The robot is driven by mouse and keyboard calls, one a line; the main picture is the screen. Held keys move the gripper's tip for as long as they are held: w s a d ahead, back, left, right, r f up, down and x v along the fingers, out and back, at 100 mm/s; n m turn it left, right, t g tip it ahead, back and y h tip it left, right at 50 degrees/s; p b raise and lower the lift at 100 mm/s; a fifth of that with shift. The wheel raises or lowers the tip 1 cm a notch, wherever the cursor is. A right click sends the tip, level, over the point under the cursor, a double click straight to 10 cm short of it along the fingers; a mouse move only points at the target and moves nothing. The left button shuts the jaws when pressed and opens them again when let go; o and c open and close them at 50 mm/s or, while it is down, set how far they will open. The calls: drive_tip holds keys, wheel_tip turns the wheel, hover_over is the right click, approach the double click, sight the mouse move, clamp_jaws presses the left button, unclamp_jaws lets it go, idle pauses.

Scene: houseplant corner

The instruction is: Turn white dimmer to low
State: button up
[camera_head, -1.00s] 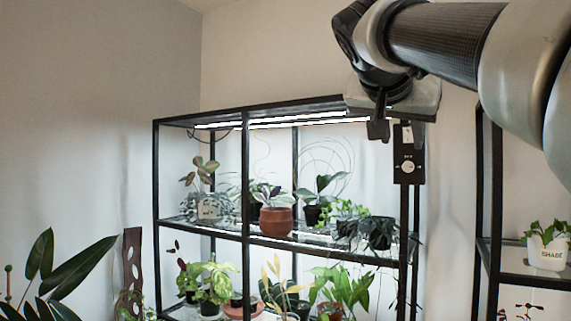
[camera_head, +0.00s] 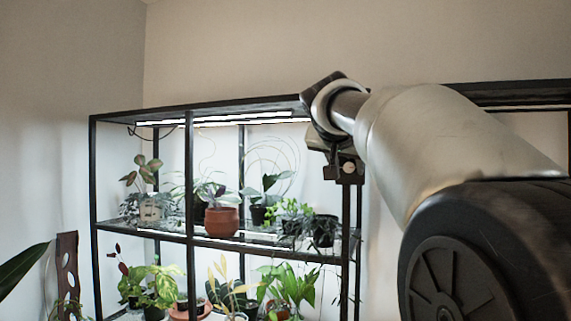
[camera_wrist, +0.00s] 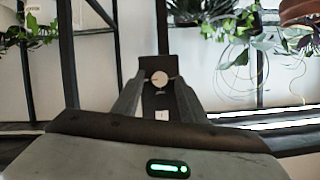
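The white dimmer knob (camera_head: 348,167) sits on a small black panel fixed to the right front post of the black plant rack, and the arm partly hides the panel. In the wrist view the white round knob (camera_wrist: 159,79) shows between the two fingers, with a thin pointer mark and a small white switch on the same panel. My gripper (camera_wrist: 160,90) is open and empty, with one finger on each side of the panel's line of sight. I cannot tell how far the fingertips are from the knob. In the head view my gripper is mostly hidden behind the arm.
The black rack (camera_head: 187,215) holds several potted plants on its shelves, including a terracotta pot (camera_head: 221,222). A lit grow light (camera_head: 220,121) runs under its top. Another dark frame (camera_head: 520,94) stands at the right, largely behind my arm.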

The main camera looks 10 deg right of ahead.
clamp_jaws()
